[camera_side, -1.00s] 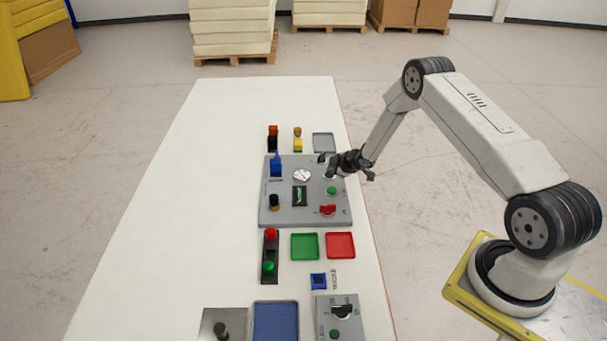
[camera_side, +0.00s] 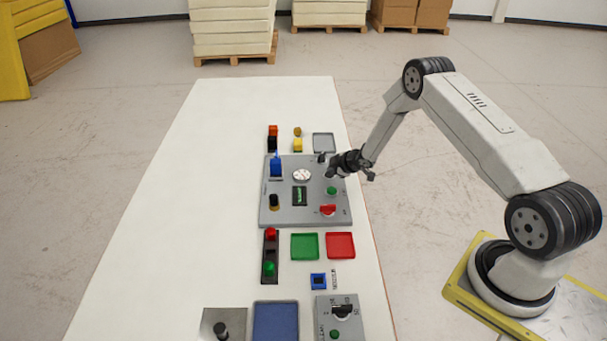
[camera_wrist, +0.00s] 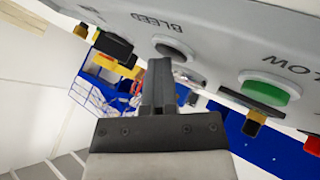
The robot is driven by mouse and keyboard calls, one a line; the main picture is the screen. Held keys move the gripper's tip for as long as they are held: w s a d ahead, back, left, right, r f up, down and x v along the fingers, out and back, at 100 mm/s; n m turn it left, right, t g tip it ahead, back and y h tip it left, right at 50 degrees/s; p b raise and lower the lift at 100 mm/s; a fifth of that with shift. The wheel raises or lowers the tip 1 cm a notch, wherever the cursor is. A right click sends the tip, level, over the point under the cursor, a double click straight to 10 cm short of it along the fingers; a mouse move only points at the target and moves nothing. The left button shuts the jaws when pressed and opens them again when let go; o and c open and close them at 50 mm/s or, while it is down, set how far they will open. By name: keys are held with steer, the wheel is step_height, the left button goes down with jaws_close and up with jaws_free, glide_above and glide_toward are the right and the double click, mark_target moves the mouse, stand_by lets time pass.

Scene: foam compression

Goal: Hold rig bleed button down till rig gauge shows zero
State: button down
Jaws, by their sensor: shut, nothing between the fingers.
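The rig (camera_side: 288,216) is a grey panel on the white table. Its round white gauge (camera_side: 302,175) sits near the top middle; the needle is too small to read. My gripper (camera_side: 330,173) is shut and empty, low over the panel's right side, right of the gauge. In the wrist view, the shut fingertips (camera_wrist: 160,64) are at the dark round bleed button (camera_wrist: 174,47), beside the upside-down label BLEED. They look very close to it or touching; I cannot tell whether it is pressed. In the side view my gripper hides the button.
A green button (camera_side: 332,191) and red switch (camera_side: 328,210) sit just below my gripper on the panel. A blue part (camera_side: 276,168) stands at its upper left. Green (camera_side: 305,246) and red (camera_side: 340,245) trays lie below. The table's left side is clear.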

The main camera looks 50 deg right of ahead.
mark_target(331, 176)
stand_by(0.3)
steer(key=shift+r, duration=0.8)
steer(key=shift+r, duration=0.1)
steer(key=shift+r, duration=2.45)
steer(key=shift+a+r, duration=0.1)
steer(key=shift+a+r, duration=0.15)
steer(key=shift+r, duration=0.05)
steer(key=s+a+r+m+g, duration=0.5)
steer(key=s+a+r+m, duration=0.1)
steer(key=s+a+r, duration=0.95)
steer(key=s+a+m+g, duration=0.1)
steer(key=s+a+m, duration=0.1)
steer(key=s+a, duration=0.6)
steer(key=s, duration=0.3)
steer(key=shift+s+g, duration=0.2)
steer(key=shift+g, duration=0.1)
